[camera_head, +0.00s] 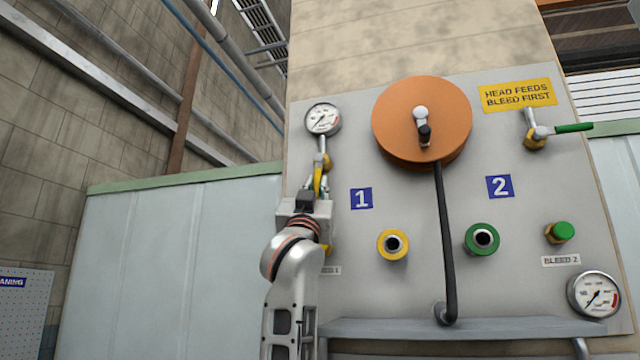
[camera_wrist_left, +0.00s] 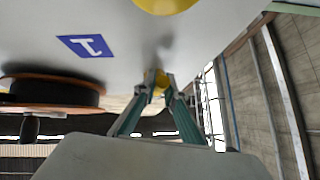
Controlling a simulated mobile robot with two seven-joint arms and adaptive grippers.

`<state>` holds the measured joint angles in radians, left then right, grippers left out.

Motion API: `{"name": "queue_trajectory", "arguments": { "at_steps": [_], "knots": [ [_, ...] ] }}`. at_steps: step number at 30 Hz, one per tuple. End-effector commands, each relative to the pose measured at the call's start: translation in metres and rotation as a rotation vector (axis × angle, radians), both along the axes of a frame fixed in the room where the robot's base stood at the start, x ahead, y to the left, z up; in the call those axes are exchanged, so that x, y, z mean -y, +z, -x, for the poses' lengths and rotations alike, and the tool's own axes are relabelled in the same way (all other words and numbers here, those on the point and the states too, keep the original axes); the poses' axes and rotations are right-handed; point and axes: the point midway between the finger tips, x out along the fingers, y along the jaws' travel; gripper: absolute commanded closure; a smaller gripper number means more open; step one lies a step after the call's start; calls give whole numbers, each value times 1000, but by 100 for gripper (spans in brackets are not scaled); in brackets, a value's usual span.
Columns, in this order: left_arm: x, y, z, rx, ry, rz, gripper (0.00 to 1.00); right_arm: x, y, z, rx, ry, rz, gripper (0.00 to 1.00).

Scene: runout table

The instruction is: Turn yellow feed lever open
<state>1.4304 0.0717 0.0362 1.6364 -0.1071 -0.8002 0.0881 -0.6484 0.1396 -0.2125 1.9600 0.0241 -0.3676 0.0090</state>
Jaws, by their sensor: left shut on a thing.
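The yellow feed lever (camera_head: 317,179) is on the left side of the grey panel, below the upper left gauge. It hangs roughly downward from its brass valve (camera_head: 326,161). My left gripper (camera_head: 315,191) is at the lever from below and hides part of it. In the left wrist view the two fingertips (camera_wrist_left: 160,82) are closed around a small yellow piece of the lever, near the panel face. My right gripper shows in neither view.
A green lever (camera_head: 574,128) points right at the upper right. An orange disc with a crank (camera_head: 398,117) and a black hose (camera_head: 442,230) are right of my arm. Yellow (camera_head: 381,246) and green (camera_head: 468,241) ports sit above a grey shelf (camera_head: 480,327).

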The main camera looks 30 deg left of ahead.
Motion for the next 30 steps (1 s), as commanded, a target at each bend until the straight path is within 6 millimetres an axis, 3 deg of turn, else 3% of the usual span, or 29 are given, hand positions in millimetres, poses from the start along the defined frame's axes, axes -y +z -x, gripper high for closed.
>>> {"name": "queue_trajectory", "arguments": {
  "at_steps": [25,26,27,30],
  "knots": [
    [-2,0,-1,26,-2,88,100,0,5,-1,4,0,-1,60],
    [-2,0,-1,26,-2,88,82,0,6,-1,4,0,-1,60],
    [-2,0,-1,26,-2,88,72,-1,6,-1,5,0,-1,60],
    [-2,0,-1,26,-1,87,72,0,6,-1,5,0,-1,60]
  ]
}}
